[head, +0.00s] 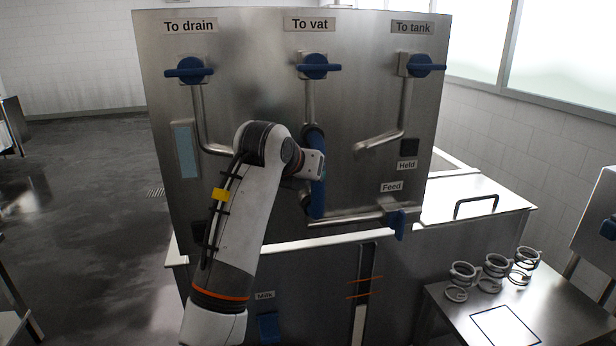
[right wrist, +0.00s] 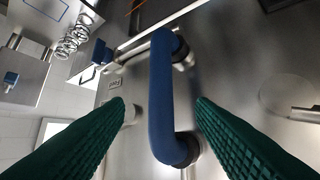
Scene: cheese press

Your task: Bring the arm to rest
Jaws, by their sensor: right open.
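My right arm rises from the bottom of the head view to the steel panel (head: 250,110). Its gripper (right wrist: 160,105) is open, with green ridged fingers. A blue bar handle (right wrist: 162,100) shows between the fingers without either visibly touching it; how deep it lies between them I cannot tell. In the head view the same handle (head: 317,195) stands upright on the panel, its upper part beside my wrist, and the fingers are hidden. My left gripper is not in view.
Three blue valve handles lie level under the signs To drain (head: 190,68), To vat (head: 318,66) and To tank (head: 426,65). A blue Feed handle (head: 399,222) points down. Steel pipes (head: 345,217) cross the panel. Coiled springs (head: 495,272) stand on a side table (head: 565,322) at right.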

